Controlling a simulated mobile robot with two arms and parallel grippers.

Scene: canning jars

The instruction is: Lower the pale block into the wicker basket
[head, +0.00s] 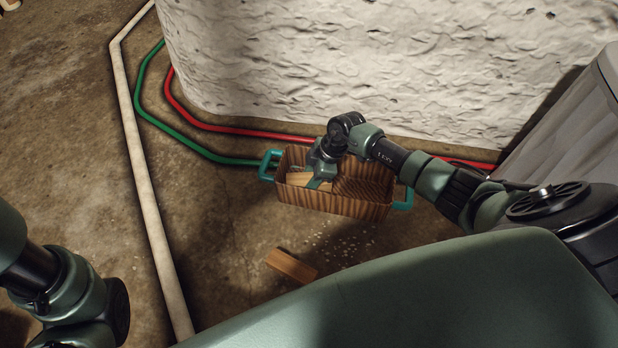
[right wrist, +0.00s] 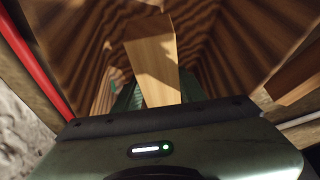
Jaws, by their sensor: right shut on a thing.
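The wicker basket (head: 335,207) is brown and striped, with a teal handle at each end, and stands on the floor. My right gripper (head: 319,183) reaches down into its mouth, left of the middle, and is shut on the pale block (head: 299,179). In the right wrist view the pale block (right wrist: 153,62) sticks out ahead of the gripper, with the striped inner walls of the basket (right wrist: 232,50) around it. Whether the block touches the basket floor cannot be told. Part of my left arm shows at lower left, but its gripper is out of view.
A brown wooden block (head: 291,265) lies on the floor in front of the basket, near pale scattered bits. Red (head: 230,130), green (head: 180,138) and white (head: 145,190) pipes run along the floor. A rough white wall (head: 350,60) stands behind.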

